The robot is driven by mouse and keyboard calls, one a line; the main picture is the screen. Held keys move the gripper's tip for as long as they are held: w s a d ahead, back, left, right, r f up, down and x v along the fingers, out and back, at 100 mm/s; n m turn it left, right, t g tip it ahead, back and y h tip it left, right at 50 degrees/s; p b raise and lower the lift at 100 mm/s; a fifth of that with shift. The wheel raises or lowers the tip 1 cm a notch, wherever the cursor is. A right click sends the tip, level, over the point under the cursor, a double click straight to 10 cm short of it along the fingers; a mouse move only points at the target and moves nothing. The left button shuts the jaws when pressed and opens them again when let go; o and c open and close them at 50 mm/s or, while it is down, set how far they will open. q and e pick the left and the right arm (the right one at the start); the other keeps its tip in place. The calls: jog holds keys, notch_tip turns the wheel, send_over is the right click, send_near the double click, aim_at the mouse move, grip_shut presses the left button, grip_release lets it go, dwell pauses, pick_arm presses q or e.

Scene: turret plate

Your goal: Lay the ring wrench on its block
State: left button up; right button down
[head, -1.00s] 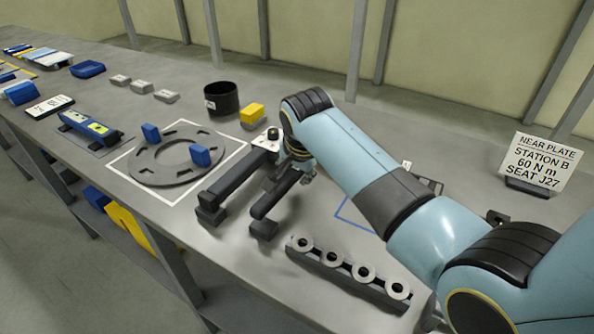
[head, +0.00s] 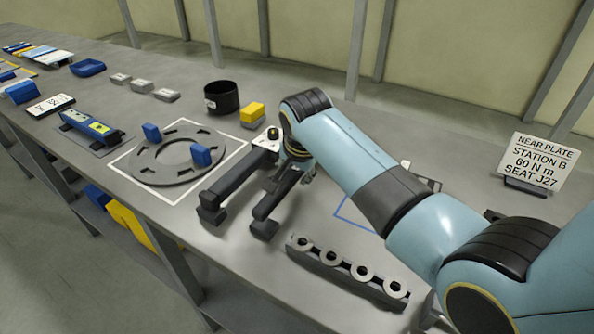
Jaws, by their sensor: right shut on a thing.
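My right gripper (head: 238,218) reaches left and down over the bench, just right of the flat slotted ring plate. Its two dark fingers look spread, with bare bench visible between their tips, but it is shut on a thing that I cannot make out. I cannot clearly pick out the ring wrench; my right arm and gripper hide part of the bench. A dark flat piece (head: 428,184) shows partly behind my right arm. I cannot tell whether it is the wrench's block. My left gripper is not in view.
The slotted plate (head: 151,176) lies in a white outline with two blue blocks on it. A dark rack (head: 325,266) of several washers lies in front. A black cup (head: 221,98), a yellow-topped block (head: 252,113) and a sign (head: 540,163) stand behind. A blue outline lies partly under my arm.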

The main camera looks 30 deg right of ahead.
jog(key=shift+f, duration=0.15)
jog(key=shift+f, duration=0.5)
dwell(0.5)
jog(key=shift+f+b, duration=0.3)
jog(key=shift+f, duration=0.3)
dwell(0.7)
jog(key=c, duration=0.9)
grip_release()
jog(key=shift+c, duration=0.2)
jog(key=shift+f, duration=0.1)
